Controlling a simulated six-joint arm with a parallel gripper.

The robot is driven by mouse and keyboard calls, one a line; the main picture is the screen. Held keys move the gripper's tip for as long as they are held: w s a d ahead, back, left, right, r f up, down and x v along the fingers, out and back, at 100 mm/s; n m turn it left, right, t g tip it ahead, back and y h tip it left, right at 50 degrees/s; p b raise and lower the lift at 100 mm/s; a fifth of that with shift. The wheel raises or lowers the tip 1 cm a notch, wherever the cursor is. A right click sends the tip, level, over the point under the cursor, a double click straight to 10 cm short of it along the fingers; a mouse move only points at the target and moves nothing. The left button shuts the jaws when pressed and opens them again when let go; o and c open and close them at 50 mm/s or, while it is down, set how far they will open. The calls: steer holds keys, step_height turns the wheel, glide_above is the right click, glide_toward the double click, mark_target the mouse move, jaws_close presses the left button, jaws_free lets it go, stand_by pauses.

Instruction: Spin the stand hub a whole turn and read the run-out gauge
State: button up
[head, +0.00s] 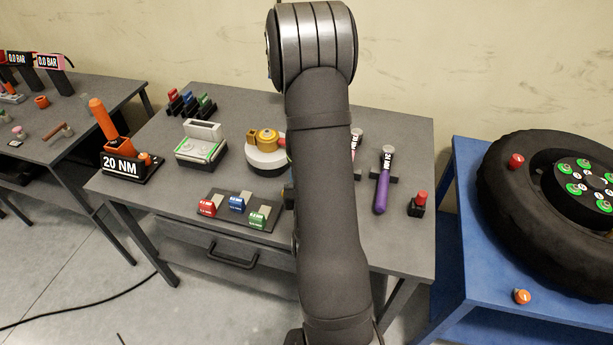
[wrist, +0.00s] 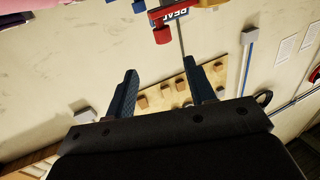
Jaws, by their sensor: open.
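My gripper (wrist: 163,84) shows in the wrist view with its two dark fingers spread apart and nothing between them. It does not show in the head view, where only my arm stands up through the middle. I cannot pick out a stand hub or a run-out gauge with certainty. A brass-coloured part on a round white base (head: 266,160) sits on the grey bench, partly hidden by my arm. A black tyre (head: 505,225) with a dark hub face (head: 575,187) and several green-ringed nuts lies on the blue table at right.
The grey bench (head: 400,140) holds an orange-handled tool marked 20 NM (head: 105,122), a green-edged white device (head: 200,145), coloured blocks and a purple-handled tool (head: 383,185). The blue table (head: 470,300) holds an orange knob (head: 522,296). A pegged wooden board (wrist: 165,95) hangs beyond my fingers.

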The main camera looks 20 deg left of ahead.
steer(key=shift+v, duration=0.9)
steer(key=shift+w, duration=0.1)
steer(key=c, duration=0.5)
steer(key=shift+w+a+m+y, duration=0.1)
steer(key=shift+w+m+y, duration=0.2)
steer(key=c, duration=0.3)
steer(key=w+m+y, duration=0.1)
steer(key=w+m, duration=0.1)
steer(key=w, duration=0.1)
steer(key=w+a+m+y, duration=0.1)
steer(key=shift+w+r+g+y, duration=0.2)
steer(key=shift+w+g+y, duration=0.1)
steer(key=shift+w, duration=0.1)
jaws_close()
steer(key=w+d+f+m+g+y, duration=0.1)
steer(key=w+d+m+g+y, duration=0.55)
steer(key=w+d, duration=0.2)
steer(key=w+a, duration=0.2)
steer(key=a, duration=0.7)
steer(key=shift+w+a+m+h, duration=0.3)
steer(key=shift+a+m+h, duration=0.05)
